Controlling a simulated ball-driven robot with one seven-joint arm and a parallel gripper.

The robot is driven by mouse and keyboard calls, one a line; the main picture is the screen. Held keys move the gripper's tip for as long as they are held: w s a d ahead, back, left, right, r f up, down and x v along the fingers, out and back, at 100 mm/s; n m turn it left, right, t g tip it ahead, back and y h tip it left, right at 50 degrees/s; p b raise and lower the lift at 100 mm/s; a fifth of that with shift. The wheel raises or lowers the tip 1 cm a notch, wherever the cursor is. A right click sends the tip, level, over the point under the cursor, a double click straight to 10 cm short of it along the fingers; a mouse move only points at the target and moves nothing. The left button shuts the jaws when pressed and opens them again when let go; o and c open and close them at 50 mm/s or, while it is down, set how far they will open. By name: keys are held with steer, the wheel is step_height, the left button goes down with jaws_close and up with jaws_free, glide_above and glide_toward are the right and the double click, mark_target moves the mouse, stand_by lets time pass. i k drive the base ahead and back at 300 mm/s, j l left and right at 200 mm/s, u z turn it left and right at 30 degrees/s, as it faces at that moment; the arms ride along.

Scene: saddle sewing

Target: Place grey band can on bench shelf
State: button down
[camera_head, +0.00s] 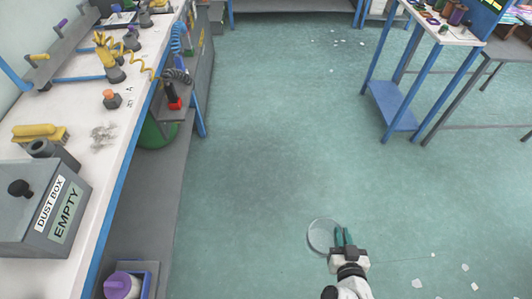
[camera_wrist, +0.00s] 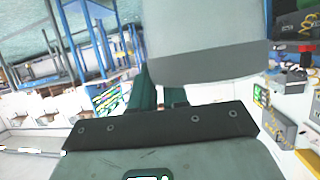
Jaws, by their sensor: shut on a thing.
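My gripper (camera_head: 343,238) is low over the floor at the bottom centre of the head view. It is shut on a round grey can (camera_head: 321,236), seen from above with a pale rim. In the wrist view the can (camera_wrist: 205,35) is pale grey with a darker grey band, beside my teal fingertips (camera_wrist: 158,88). A grey lower shelf (camera_head: 168,128) lies under the left bench, and a blue lower shelf (camera_head: 391,105) is on the right table. I cannot tell which is the bench shelf.
The left bench (camera_head: 125,100) carries a dust box (camera_head: 45,210), a yellow brush (camera_head: 40,131) and tools. A red and black tool (camera_head: 173,97) and a green bin (camera_head: 155,135) are beside it. The green floor (camera_head: 270,130) between is mostly clear, with paper scraps.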

mark_target(154, 211)
steer(key=i+l+z, duration=0.1)
steer(key=i+z, duration=0.25)
steer(key=i, duration=0.5)
steer(key=i+j+z, duration=0.15)
steer(key=i+z, duration=0.15)
steer(key=i, duration=0.5)
steer(key=i+u, duration=0.1)
steer(key=u, duration=0.35)
steer(key=i+l+u, duration=0.1)
steer(key=u, duration=0.4)
steer(key=i+l+u, duration=0.1)
steer(key=u, duration=0.35)
steer(key=j+u, duration=0.15)
steer(key=u, duration=1.55)
steer(key=i+j+u, duration=0.1)
steer(key=i+j, duration=0.2)
